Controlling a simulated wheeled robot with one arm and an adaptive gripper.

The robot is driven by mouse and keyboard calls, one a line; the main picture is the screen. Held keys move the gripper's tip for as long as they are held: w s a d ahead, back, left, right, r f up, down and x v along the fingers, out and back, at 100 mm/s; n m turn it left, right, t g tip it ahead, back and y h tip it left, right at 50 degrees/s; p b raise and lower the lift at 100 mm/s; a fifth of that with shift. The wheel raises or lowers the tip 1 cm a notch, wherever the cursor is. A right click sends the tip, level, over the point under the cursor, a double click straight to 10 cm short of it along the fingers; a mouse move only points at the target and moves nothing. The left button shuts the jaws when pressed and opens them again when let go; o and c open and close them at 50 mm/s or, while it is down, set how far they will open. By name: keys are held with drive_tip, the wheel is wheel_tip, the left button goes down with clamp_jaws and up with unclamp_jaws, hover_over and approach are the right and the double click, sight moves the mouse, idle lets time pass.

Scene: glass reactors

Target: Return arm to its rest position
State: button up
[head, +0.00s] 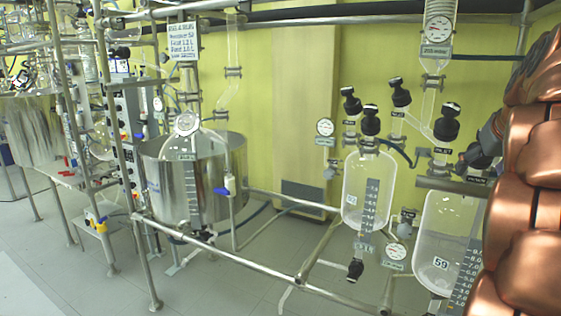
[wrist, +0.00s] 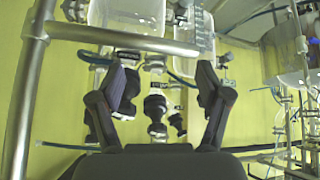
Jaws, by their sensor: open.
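My gripper (wrist: 163,85) is open in the wrist view, its two dark fingers spread apart with no object held between them. Behind the gap, black valve knobs (wrist: 156,107) and a glass vessel (wrist: 128,14) show upside down. In the head view my copper-coloured arm fills the right edge, beside the glass vessel marked 59 (head: 440,245). Part of my dark gripper (head: 487,140) seems to show at the arm's left side, near the inlet valve; its fingertips cannot be made out there.
A smaller glass vessel (head: 369,190) with black knobs (head: 370,120) hangs left of the arm. A steel pot (head: 190,180) stands in a pipe frame (head: 255,265). A horizontal metal pipe (wrist: 120,38) crosses above the fingers in the wrist view. Grey floor (head: 100,285) is clear at front left.

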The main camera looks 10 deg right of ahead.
drive_tip(key=s+a+f+g+y, duration=0.2)
drive_tip(key=s+a+f, duration=0.2)
drive_tip(key=a+f, duration=0.55)
drive_tip(key=s+a+f+g+y, duration=0.2)
drive_tip(key=s+a+f, duration=0.4)
drive_tip(key=a, duration=0.6)
drive_tip(key=s+a+f+n+g, duration=0.2)
drive_tip(key=s+a+f, duration=0.3)
drive_tip(key=s+f, duration=0.2)
drive_tip(key=s+a+f+n+g, duration=0.1)
drive_tip(key=s+a+f, duration=0.4)
drive_tip(key=s, duration=0.5)
wheel_tip(320, 180, down, 3)
drive_tip(key=shift+s+r+n+g+h, duration=0.15)
drive_tip(key=shift+n+g+h, duration=0.25)
drive_tip(key=shift+g, duration=0.4)
